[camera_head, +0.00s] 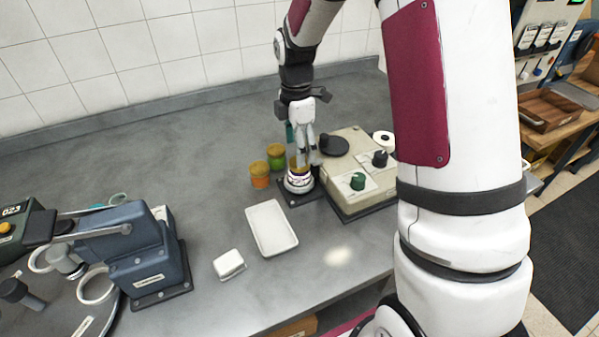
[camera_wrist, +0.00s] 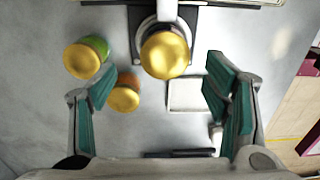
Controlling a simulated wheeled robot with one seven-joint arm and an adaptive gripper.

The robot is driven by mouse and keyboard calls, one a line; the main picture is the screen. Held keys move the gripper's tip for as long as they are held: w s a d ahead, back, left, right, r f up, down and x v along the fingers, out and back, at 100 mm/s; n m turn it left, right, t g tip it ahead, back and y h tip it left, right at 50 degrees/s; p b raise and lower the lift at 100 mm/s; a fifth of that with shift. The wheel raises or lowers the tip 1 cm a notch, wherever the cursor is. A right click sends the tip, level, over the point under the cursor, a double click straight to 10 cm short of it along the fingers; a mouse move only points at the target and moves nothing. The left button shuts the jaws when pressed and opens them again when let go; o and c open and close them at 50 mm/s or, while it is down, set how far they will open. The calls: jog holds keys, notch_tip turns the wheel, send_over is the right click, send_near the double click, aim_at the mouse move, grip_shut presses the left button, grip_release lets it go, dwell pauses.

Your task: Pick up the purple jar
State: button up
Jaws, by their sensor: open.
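The purple jar (camera_head: 298,180) stands upright on a dark base at the left side of a beige control box; its purple-and-white side shows below my gripper. In the wrist view its round yellow lid (camera_wrist: 165,55) is at the top middle. My gripper (camera_head: 302,158) points down over this jar, hiding much of its top in the head view. In the wrist view my gripper (camera_wrist: 160,67) has its green-padded fingers spread wide, with the lid between their tips in the picture. Nothing is held. Whether the fingers are down around the jar, I cannot tell.
An orange jar (camera_head: 259,175) and a green jar (camera_head: 276,157) stand close on the left. The beige control box (camera_head: 355,165) with knobs is close on the right. A white tray (camera_head: 271,228), a small white block (camera_head: 229,264) and a blue machine (camera_head: 130,250) are nearer the front.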

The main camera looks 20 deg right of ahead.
aim_at(299, 171)
jog(key=shift+s+d+f+p, duration=0.1)
jog(key=shift+s+f+p, duration=0.15)
jog(key=shift+f, duration=1.25)
jog(key=shift+s+d+f+p, duration=0.1)
jog(key=shift+f+p, duration=0.1)
jog(key=shift+f, duration=1.3)
jog(key=c, duration=1.5)
jog(key=shift+r, duration=0.15)
jog(key=shift+c, duration=0.2)
